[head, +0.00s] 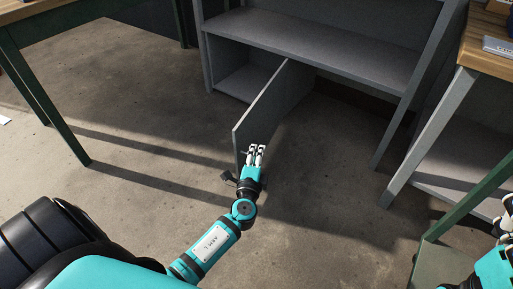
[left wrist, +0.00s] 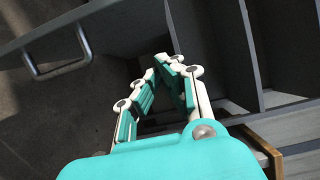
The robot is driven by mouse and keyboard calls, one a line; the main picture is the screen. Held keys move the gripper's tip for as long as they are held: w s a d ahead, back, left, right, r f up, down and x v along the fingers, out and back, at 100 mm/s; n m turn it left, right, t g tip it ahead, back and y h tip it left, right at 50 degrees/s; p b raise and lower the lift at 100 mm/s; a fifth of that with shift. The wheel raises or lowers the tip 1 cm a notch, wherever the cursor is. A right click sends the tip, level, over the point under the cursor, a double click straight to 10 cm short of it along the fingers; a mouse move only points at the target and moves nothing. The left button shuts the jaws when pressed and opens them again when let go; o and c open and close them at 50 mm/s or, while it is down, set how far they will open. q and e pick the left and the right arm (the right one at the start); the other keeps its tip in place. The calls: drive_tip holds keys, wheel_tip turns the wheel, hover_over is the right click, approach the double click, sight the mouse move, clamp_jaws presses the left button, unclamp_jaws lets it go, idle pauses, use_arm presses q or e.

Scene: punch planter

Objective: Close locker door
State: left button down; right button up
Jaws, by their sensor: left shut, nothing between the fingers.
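The grey locker door (head: 275,102) stands open, swung out from the low compartment of a grey metal locker (head: 310,42). The compartment's inside shows to the left of the door. My left gripper (head: 256,149) is at the door's near lower end, on its right side; I cannot tell whether it touches. Its fingers are together and empty, and they also show in the left wrist view (left wrist: 165,75). That view shows a metal bar handle (left wrist: 58,58) on a dark grey panel at the left. My right gripper (head: 507,215) is partly cut off at the right edge.
A green-legged table (head: 45,105) stands at the left. A wooden-topped bench (head: 488,45) with grey legs is at the right, and a green frame (head: 465,205) is below it. The concrete floor (head: 150,130) left of the door is clear.

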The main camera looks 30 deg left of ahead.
use_arm(q)
drive_tip(key=w+a+b, duration=0.1)
drive_tip(key=w+a, duration=0.5)
drive_tip(key=shift+w+a, duration=0.3)
drive_tip(key=shift+a, duration=0.1)
